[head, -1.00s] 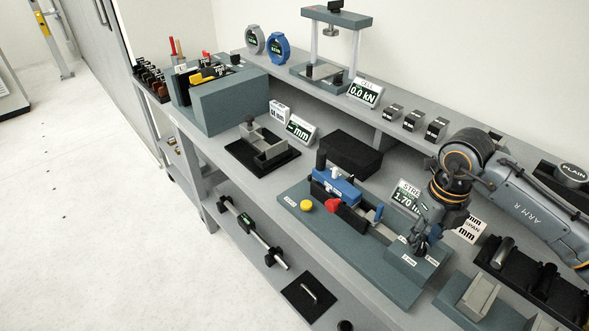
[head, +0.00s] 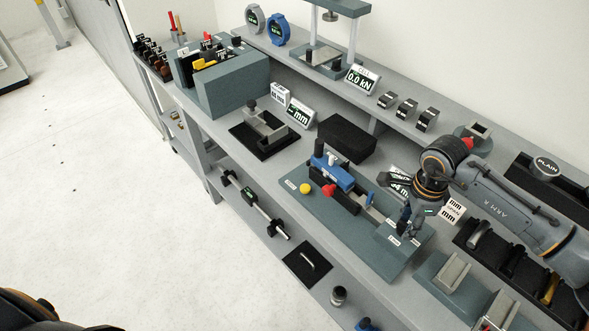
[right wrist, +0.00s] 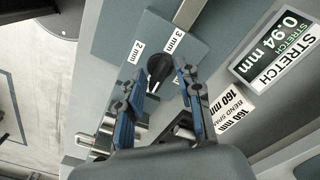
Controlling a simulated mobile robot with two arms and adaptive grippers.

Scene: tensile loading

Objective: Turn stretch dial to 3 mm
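The stretch dial (right wrist: 160,69) is a black round knob on a grey-blue block (right wrist: 205,45). White labels reading 2 mm (right wrist: 137,52) and 3 mm (right wrist: 175,41) lie beside it; I cannot tell exactly which mark its pointer meets. My right gripper (right wrist: 160,72) has its two fingers apart, one on each side of the knob; contact is unclear. In the head view the right gripper (head: 408,232) is low over the same block (head: 385,240) and hides the dial. The stretch display (right wrist: 274,48) reads 0.94 mm. My left gripper is out of view.
The test rig, with a blue clamp (head: 330,171), red knob (head: 328,190) and yellow button (head: 306,188), adjoins the dial block. A bend-span card (right wrist: 228,107) stands near the display. A black holder (head: 510,262) and a grey V-shaped fixture (head: 452,274) lie to the right.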

